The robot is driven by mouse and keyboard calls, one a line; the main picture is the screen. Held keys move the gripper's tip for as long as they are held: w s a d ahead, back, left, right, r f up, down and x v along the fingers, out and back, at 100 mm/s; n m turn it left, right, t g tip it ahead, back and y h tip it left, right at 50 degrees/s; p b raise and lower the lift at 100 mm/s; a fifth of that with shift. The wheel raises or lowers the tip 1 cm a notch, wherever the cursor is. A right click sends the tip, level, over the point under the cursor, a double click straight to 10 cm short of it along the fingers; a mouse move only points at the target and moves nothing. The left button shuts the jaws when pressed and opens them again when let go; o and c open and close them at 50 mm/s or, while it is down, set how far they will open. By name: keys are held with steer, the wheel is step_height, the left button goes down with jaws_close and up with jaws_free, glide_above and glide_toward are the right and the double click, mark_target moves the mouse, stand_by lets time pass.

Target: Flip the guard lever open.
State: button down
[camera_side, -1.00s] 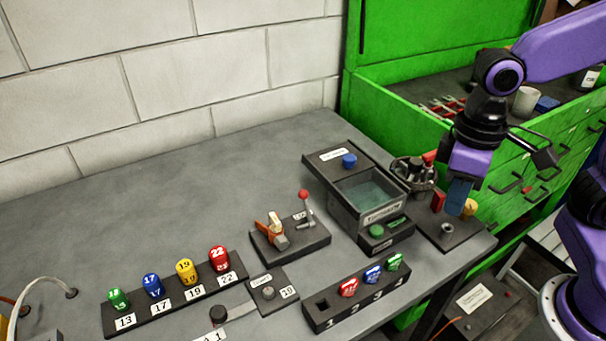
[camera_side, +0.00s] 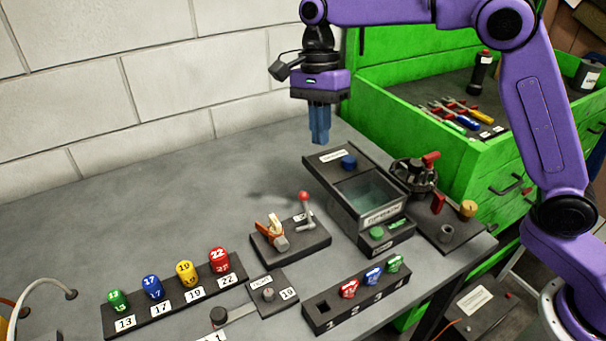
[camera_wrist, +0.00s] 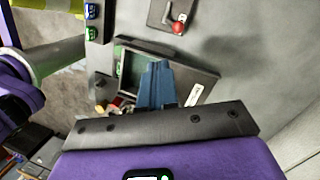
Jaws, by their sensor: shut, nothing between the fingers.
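A small grey lever with a red ball knob (camera_side: 304,197) stands upright on a dark base plate (camera_side: 300,243) in the side view. An orange and white part (camera_side: 272,232) sits beside it on the same plate. The wrist view shows the red knob (camera_wrist: 178,28) near the top. I cannot read which part is labelled as the guard lever. My gripper (camera_side: 319,140) points down, high above the back of the bench, behind the lever and the glass-lidded box. Its blue fingers are together and empty, touching nothing. They also show in the wrist view (camera_wrist: 156,68).
A dark box with a clear window (camera_side: 372,193) stands right of the lever plate. A black handwheel with red parts (camera_side: 413,175) is further right. Racks of coloured numbered knobs (camera_side: 185,272) (camera_side: 372,275) lie in front. The bench's back left is clear.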

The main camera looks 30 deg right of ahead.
steer(key=w+d+f+m+y, duration=0.1)
steer(key=w+m, duration=0.7)
steer(key=m, duration=0.1)
steer(key=shift+w+d+f+g, duration=0.2)
steer(key=shift+w+f+g, duration=0.15)
steer(key=shift+w+g, duration=0.05)
steer(key=shift+f, duration=0.1)
glide_toward(307, 209)
steer(key=w+f, duration=0.3)
steer(key=f, duration=0.1)
steer(key=shift+s+f, duration=0.3)
steer(key=shift+s, duration=0.25)
steer(key=shift+s, duration=0.1)
steer(key=shift+s+r+t, duration=0.15)
steer(key=shift+s+t, duration=0.05)
steer(key=shift+t, duration=0.1)
